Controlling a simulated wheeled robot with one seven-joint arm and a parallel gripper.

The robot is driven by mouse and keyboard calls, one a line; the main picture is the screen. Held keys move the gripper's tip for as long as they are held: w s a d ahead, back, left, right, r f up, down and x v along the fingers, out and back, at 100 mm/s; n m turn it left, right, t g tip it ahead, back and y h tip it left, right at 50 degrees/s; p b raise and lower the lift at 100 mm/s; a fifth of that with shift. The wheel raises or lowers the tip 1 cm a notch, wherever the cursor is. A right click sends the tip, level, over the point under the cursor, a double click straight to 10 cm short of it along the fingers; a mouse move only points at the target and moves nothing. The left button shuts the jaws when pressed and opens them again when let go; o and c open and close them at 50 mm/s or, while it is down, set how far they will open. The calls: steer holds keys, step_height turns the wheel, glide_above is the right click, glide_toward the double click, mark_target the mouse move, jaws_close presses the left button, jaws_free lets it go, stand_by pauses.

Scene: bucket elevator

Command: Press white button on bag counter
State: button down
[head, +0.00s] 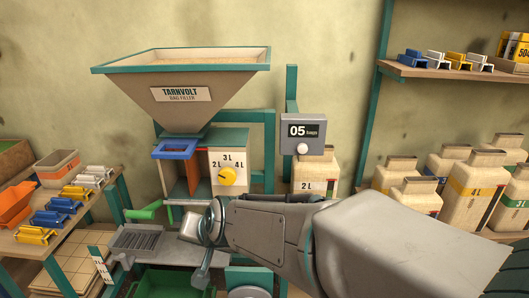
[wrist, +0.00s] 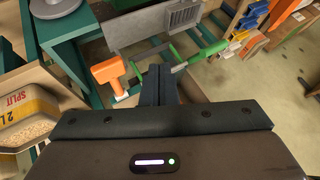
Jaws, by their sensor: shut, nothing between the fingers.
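The bag counter (head: 303,132) is a dark grey box on a teal post to the right of the bag filler. Its display reads "05 bags". The round white button (head: 302,148) sticks out at the counter's lower edge and is in full view. My gripper (wrist: 160,85) shows in the wrist view with its dark fingers together and nothing between them. In the head view my arm reaches in from the right, below the counter, and its end is low and left of the button, clearly apart from it. The counter and button do not show in the wrist view.
The filler (head: 180,85) has a wide hopper and a yellow dial (head: 227,176). A 2 L bag (head: 313,175) stands just below the counter. Space before the button looks clear.

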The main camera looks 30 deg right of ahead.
steer(key=w+d+r+m+t+h, duration=0.45)
steer(key=w+d+m+h, duration=0.35)
steer(key=m, duration=0.5)
steer(key=s+d+r+m+g+h, duration=0.2)
steer(key=s+d+m+g+h, duration=0.5)
steer(key=d+m+h, duration=0.4)
steer(key=m, duration=0.3)
steer(key=shift+d+r, duration=0.35)
steer(key=p, duration=0.2)
glide_toward(307, 150)
steer(key=s+d, duration=0.2)
steer(key=d, duration=0.2)
steer(key=shift+w+d+p, duration=0.2)
steer(key=shift+w+d, duration=0.05)
steer(key=shift+w, duration=0.4)
steer(key=shift+w+d+p, duration=0.15)
steer(key=shift+w+d, duration=0.1)
steer(key=shift+w, duration=0.4)
steer(key=shift+w+d+p, duration=0.2)
steer(key=shift+w+d, duration=0.05)
steer(key=shift+w, duration=0.35)
